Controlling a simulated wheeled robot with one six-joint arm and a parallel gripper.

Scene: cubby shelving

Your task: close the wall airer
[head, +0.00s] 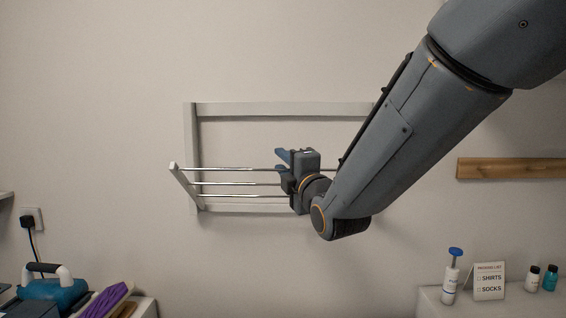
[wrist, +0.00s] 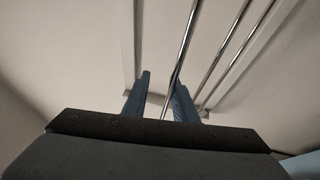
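The wall airer (head: 288,109) is a pale frame fixed to the wall, with several thin metal rods (head: 232,183) across a rack. The rack stands out from the wall; its left side arm (head: 183,184) slants outward from the frame's lower left corner. My gripper (head: 283,159) is at the rack's middle, over the rods, and my arm hides the rack's right part. In the wrist view my gripper's blue fingers (wrist: 159,93) are apart. One rod (wrist: 187,40) runs between them, close to the right finger; I cannot tell whether it touches.
A wooden rail (head: 510,168) is on the wall at right. A white counter below it holds a pump bottle (head: 451,276), a sign (head: 489,281) and small bottles (head: 541,279). A teal iron-like item (head: 52,291) and plugged socket (head: 32,218) are at lower left. The wall below the airer is clear.

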